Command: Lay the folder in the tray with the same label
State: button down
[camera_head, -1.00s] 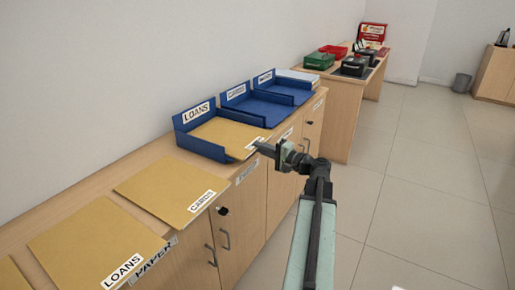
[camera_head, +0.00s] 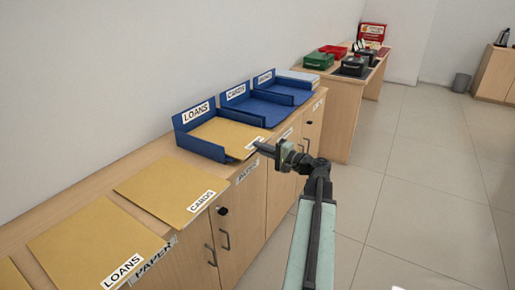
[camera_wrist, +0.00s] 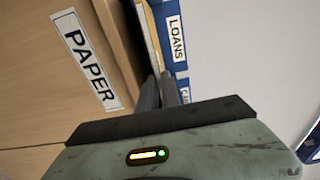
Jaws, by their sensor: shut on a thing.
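A tan folder (camera_head: 222,132) lies in the blue tray labelled LOANS (camera_head: 187,141), its front edge at the tray's open front. Its own white label is partly hidden by my gripper and cannot be read. My gripper (camera_head: 262,149) is shut on the folder's front edge. In the wrist view the gripper's fingers (camera_wrist: 161,92) meet the thin folder edge (camera_wrist: 150,40) beside the tray's LOANS label (camera_wrist: 176,38). A blue CARDS tray (camera_head: 262,108) stands behind it, then a third blue tray (camera_head: 290,94) whose label is too small to read.
A CARDS folder (camera_head: 168,188) and a LOANS folder (camera_head: 95,245) lie on the wooden counter (camera_head: 110,190), with part of another at the lower left. Cabinet doors carry PAPER labels and handles. A farther desk (camera_head: 345,92) holds red, green and black items. The floor at right is clear.

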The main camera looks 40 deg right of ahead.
dwell(0.3)
notch_tip(320, 180, up, 3)
jog(key=p, duration=0.3)
jog(key=s+d+r+p, duration=0.1)
jog(key=s+r+p, duration=0.1)
jog(key=s, duration=0.5)
jog(key=s+d+r+p, duration=0.1)
jog(key=s+r+p, duration=0.1)
jog(key=s, duration=0.5)
jog(key=shift+d+r, duration=0.15)
jog(key=shift+r, duration=0.1)
jog(key=shift+w+p, duration=0.1)
jog(key=shift+p, duration=0.2)
